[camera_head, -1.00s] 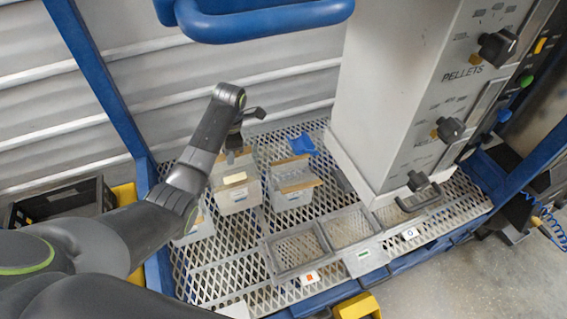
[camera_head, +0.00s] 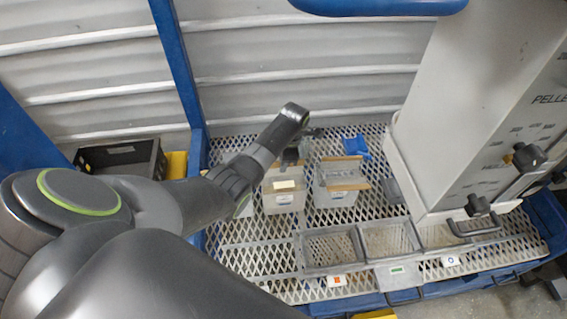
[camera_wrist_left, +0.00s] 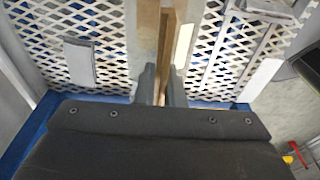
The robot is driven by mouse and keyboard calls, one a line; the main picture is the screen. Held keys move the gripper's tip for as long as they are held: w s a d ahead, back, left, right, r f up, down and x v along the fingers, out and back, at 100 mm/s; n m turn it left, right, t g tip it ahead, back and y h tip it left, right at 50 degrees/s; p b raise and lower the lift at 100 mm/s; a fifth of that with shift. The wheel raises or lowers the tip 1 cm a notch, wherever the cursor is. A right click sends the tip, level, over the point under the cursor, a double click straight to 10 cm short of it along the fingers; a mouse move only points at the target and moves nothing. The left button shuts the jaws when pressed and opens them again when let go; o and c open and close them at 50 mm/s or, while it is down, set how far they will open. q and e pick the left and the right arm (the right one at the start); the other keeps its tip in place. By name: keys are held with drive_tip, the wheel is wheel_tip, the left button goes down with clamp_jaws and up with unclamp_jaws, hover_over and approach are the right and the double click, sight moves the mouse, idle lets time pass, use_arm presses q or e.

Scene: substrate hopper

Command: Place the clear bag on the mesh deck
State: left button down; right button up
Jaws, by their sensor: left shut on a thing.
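The clear bag (camera_head: 284,203), with a brown top strip and a cream label, is upright over the mesh deck (camera_head: 255,258) at its back left. I cannot tell whether its base touches the mesh. My left gripper (camera_head: 290,160) is above it, pointing down. In the left wrist view, my left gripper (camera_wrist_left: 161,88) is shut on the bag's brown top strip (camera_wrist_left: 148,30). A second clear bag (camera_head: 336,196) with a brown top stands just to the right, apart from it. Part of another pale item (camera_head: 243,208) shows beside my left forearm. My right gripper is out of view.
Wire baskets (camera_head: 330,248) sit at the deck's front. A blue scoop-like item (camera_head: 356,146) lies behind the second bag. The grey hopper (camera_head: 450,110) rises at the right. A blue frame post (camera_head: 178,65) and black crate (camera_head: 120,157) are at the left.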

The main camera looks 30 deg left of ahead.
use_arm(q)
drive_tip(key=c, duration=1.5)
unclamp_jaws()
drive_tip(key=r, duration=0.4)
drive_tip(key=d+r, duration=0.1)
drive_tip(key=r, duration=0.3)
drive_tip(key=w+r, duration=0.1)
drive_tip(key=r, duration=0.3)
drive_tip(key=shift+d, duration=0.2)
